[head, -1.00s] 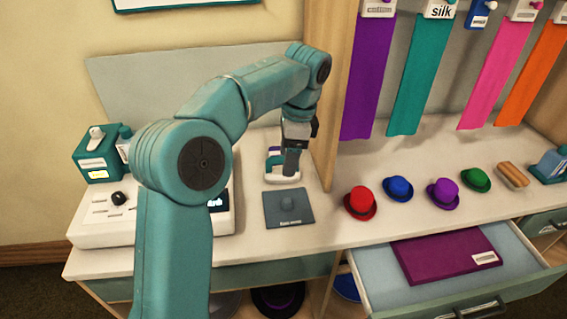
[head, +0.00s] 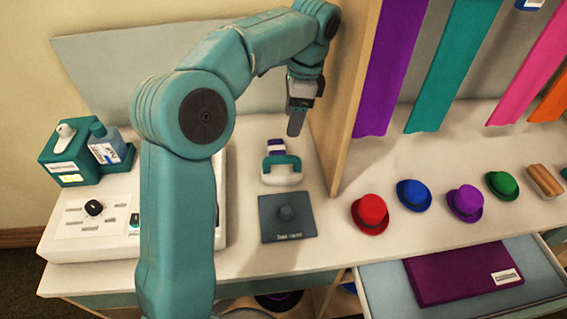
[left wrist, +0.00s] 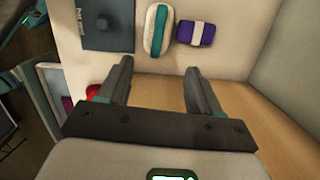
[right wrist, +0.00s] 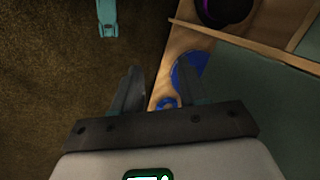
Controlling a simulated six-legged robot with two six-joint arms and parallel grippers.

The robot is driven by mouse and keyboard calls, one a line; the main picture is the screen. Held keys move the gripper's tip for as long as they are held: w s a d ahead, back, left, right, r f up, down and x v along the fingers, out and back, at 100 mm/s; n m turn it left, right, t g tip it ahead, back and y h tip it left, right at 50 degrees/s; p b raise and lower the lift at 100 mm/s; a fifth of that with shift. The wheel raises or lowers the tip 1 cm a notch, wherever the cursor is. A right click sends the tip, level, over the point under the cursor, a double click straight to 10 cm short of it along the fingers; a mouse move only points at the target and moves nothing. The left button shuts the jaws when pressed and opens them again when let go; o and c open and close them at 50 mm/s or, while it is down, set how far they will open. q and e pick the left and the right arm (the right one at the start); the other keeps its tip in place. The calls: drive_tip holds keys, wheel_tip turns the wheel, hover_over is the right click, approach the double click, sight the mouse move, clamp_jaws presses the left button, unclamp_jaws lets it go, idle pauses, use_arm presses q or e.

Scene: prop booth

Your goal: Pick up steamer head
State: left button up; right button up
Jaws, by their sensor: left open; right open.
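A white piece with a teal handle (head: 282,172), which looks like the steamer head, lies on the counter behind a dark grey pad. It also shows at the top of the left wrist view (left wrist: 158,30). My left gripper (head: 296,130) is open and empty, above and behind it, apart from it. In the left wrist view the open fingers (left wrist: 158,78) have only bare counter and wood panel between them. My right gripper (right wrist: 160,88) is open and empty, low by the shelf under the counter; the head view does not show it.
A purple and white block (head: 276,147) lies just behind the white piece. The grey pad (head: 287,217) has a knob. A wooden divider (head: 352,95) stands to the right, with several hats, including a red one (head: 370,214), beyond. An open drawer (head: 388,290) juts out in front.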

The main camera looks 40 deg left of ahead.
sight(283, 157)
use_arm(q)
drive_tip(key=f, duration=0.3)
drive_tip(key=s+f+b, duration=0.1)
drive_tip(key=f, duration=0.2)
drive_tip(key=f+b, duration=0.1)
drive_tip(key=f, duration=0.3)
drive_tip(key=shift+s+a+f, duration=0.1)
drive_tip(key=shift+s+a, duration=0.2)
drive_tip(key=f, duration=0.4)
drive_tip(key=s+a+f+b, duration=0.1)
drive_tip(key=shift+f, duration=0.4)
drive_tip(key=shift+w, duration=0.1)
drive_tip(key=shift+r, duration=0.1)
clamp_jaws()
